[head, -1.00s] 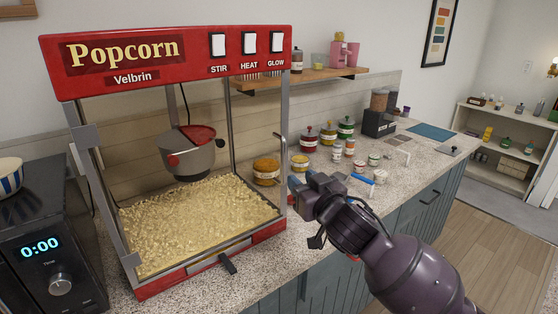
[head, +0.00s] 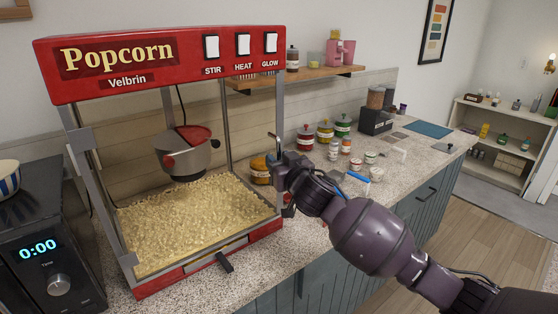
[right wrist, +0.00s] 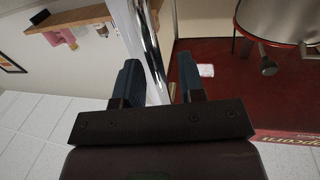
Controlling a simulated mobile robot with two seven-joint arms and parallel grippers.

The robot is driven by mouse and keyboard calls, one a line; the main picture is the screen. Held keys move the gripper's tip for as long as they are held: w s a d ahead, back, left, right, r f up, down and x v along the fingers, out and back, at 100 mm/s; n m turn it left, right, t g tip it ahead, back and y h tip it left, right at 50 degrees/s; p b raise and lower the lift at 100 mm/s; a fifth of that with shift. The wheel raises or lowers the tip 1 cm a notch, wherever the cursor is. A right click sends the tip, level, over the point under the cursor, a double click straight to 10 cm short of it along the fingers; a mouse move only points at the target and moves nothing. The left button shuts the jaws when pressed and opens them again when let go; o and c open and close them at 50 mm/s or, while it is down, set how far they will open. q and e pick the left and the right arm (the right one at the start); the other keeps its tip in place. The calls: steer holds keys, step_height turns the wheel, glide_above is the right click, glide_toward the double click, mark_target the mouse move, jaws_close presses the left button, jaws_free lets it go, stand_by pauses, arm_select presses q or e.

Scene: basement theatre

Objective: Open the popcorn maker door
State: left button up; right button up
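The popcorn maker (head: 160,62) is a red machine with a clear front, a kettle (head: 187,155) and a bed of popcorn (head: 190,215) inside. Its door looks shut, flush with the front frame. The upper part of the metal door handle (head: 276,143) shows by the right front post; my right gripper hides the rest. My right gripper (head: 274,170) is at the handle. In the right wrist view its two dark fingers (right wrist: 160,82) are spread, with a shiny metal bar (right wrist: 150,45) passing between them, nearer the left finger. My left gripper is not in view.
A microwave (head: 50,240) stands left of the machine. Several jars (head: 325,132) and small containers stand on the counter (head: 405,165) to the right, beyond my right arm. A wooden shelf (head: 300,77) hangs behind. Wood floor (head: 480,220) is open at right.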

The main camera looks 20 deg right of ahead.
steer(key=shift+w, duration=0.1)
steer(key=shift+c, duration=0.3)
jaws_close()
steer(key=shift+f, duration=0.1)
